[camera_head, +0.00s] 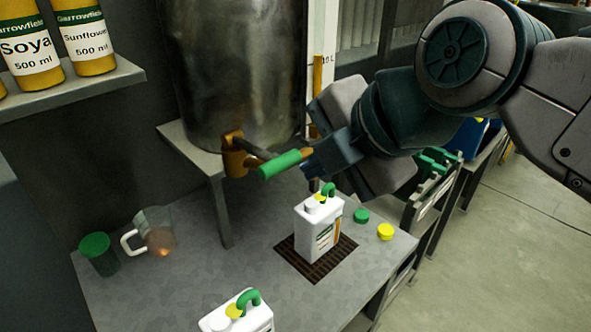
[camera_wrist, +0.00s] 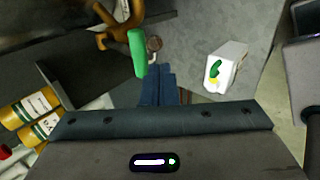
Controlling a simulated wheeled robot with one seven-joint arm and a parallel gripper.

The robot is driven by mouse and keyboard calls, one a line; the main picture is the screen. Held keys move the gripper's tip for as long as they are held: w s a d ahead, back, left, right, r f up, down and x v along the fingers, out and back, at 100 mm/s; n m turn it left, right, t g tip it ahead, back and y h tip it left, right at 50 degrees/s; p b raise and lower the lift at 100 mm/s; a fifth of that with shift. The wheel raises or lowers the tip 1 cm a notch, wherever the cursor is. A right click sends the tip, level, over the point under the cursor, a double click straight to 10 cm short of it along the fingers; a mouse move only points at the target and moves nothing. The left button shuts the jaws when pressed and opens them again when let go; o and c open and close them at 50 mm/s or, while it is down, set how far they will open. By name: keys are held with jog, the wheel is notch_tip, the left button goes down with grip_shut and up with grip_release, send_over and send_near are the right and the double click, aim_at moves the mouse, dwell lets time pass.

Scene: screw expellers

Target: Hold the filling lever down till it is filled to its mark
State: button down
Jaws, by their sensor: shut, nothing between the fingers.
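The filling lever is a green-gripped handle (camera_head: 280,163) on the brass tap (camera_head: 235,155) of a large metal tank (camera_head: 235,70). It points to the right, close to level, and also shows in the wrist view (camera_wrist: 137,52). My gripper (camera_head: 312,166) is shut and empty at the lever's free end, close beside it; I cannot tell whether they touch. In the wrist view my fingertips (camera_wrist: 157,72) lie just right of the green grip. A white can (camera_head: 318,230) with a green handle stands upright on a dark grate below the lever. Its fill level cannot be read.
A second white can (camera_head: 238,314) with a yellow cap stands at the front. Loose green (camera_head: 361,215) and yellow (camera_head: 385,231) caps lie right of the grate. A glass jug (camera_head: 155,232) and green-lidded container (camera_head: 98,252) stand left. A shelf (camera_head: 90,88) holds oil bottles.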

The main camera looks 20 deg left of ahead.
jog(key=v, duration=0.6)
jog(key=shift+a+r+p, duration=0.1)
jog(key=shift+r+p, duration=0.05)
jog(key=shift+p, duration=0.15)
